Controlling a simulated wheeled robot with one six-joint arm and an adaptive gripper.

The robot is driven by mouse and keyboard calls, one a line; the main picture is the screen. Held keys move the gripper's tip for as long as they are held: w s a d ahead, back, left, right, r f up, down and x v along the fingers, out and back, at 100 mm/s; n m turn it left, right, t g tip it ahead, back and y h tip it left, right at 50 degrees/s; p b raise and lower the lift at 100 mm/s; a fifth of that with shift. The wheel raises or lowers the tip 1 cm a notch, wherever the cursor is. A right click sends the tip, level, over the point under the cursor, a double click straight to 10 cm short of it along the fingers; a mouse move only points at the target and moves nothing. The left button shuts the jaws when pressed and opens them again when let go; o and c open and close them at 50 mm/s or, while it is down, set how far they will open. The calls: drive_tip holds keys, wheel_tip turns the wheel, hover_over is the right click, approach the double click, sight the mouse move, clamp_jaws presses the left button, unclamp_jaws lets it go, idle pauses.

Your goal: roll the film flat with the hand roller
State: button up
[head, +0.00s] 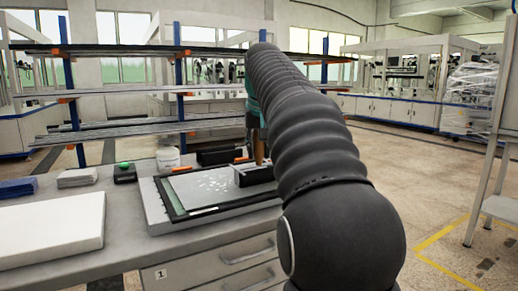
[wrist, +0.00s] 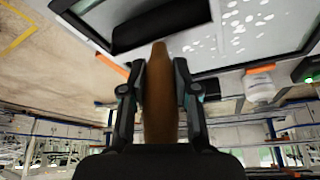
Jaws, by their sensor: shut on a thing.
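The hand roller has a brown handle (wrist: 159,105) and a dark roller head (wrist: 160,24). My gripper (wrist: 158,70) is shut on the handle, one finger on each side. In the head view, the roller head (head: 254,175) is at the right part of the film (head: 190,182); whether it touches is unclear. The film is pale, with several white patches near its middle, and lies on a dark-edged panel (head: 176,211) on the bench. The patches also show on the film in the wrist view (wrist: 236,44). My arm hides the panel's right end in the head view.
A white tub (head: 168,159), a dark box (head: 218,156) and a green-button device (head: 125,173) stand behind the panel. A large white block (head: 50,231) and small stacks (head: 77,178) lie at left. A rack (head: 120,94) of long shelves stands behind the bench.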

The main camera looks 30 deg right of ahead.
drive_tip(key=shift+f, duration=0.25)
idle(0.4)
